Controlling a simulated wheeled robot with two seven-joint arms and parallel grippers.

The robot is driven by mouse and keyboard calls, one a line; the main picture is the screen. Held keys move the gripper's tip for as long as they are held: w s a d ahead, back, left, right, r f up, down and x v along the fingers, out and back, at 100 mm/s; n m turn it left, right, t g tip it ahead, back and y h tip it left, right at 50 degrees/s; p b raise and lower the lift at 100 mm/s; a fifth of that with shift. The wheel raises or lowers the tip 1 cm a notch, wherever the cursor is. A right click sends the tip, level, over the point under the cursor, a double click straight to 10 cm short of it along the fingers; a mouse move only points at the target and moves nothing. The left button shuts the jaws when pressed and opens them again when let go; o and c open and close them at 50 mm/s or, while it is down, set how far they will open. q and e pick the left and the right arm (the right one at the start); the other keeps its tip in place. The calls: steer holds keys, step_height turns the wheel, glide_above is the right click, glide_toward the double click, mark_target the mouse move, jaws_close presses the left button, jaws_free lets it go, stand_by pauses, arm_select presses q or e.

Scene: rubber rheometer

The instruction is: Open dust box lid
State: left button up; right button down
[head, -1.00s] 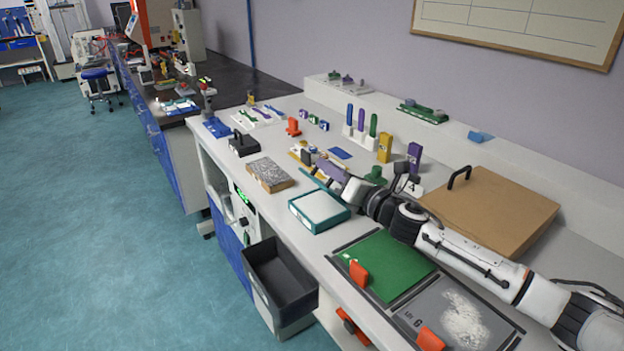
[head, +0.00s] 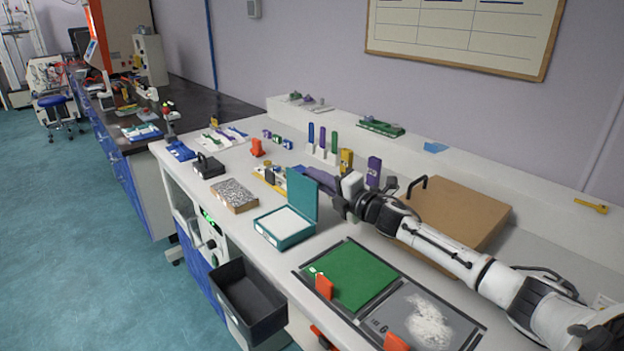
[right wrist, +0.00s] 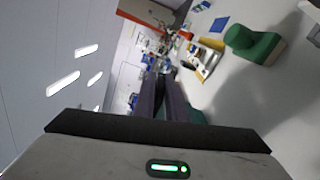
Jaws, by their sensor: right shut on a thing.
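The dust box, a teal box (head: 283,236) with a pale inside or inner panel, stands on the white bench near its front edge. Its teal lid (head: 303,198) stands up roughly vertical at the box's back side. My right gripper (head: 312,175) reaches in from the right, its dark purple fingers at the lid's top edge, shut on the lid. In the right wrist view the fingers (right wrist: 163,95) lie close together, with a bit of teal beside them; the grip itself is mostly hidden. My left gripper is not in view.
A grey speckled block (head: 234,196) and a black handled box (head: 208,167) stand to the left. An open black bin (head: 248,300) juts out in front. A green mat (head: 352,275) lies to the right, a brown handled board (head: 460,212) behind my arm.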

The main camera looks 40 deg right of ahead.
steer(key=shift+d+f, duration=0.25)
steer(key=shift+d, duration=0.2)
steer(key=shift+f, duration=0.15)
steer(key=c, duration=1.8)
jaws_free()
steer(key=shift+c, duration=0.2)
steer(key=shift+a, duration=0.1)
steer(key=shift+s, duration=0.15)
steer(key=s, duration=1)
steer(key=shift+b, duration=0.3)
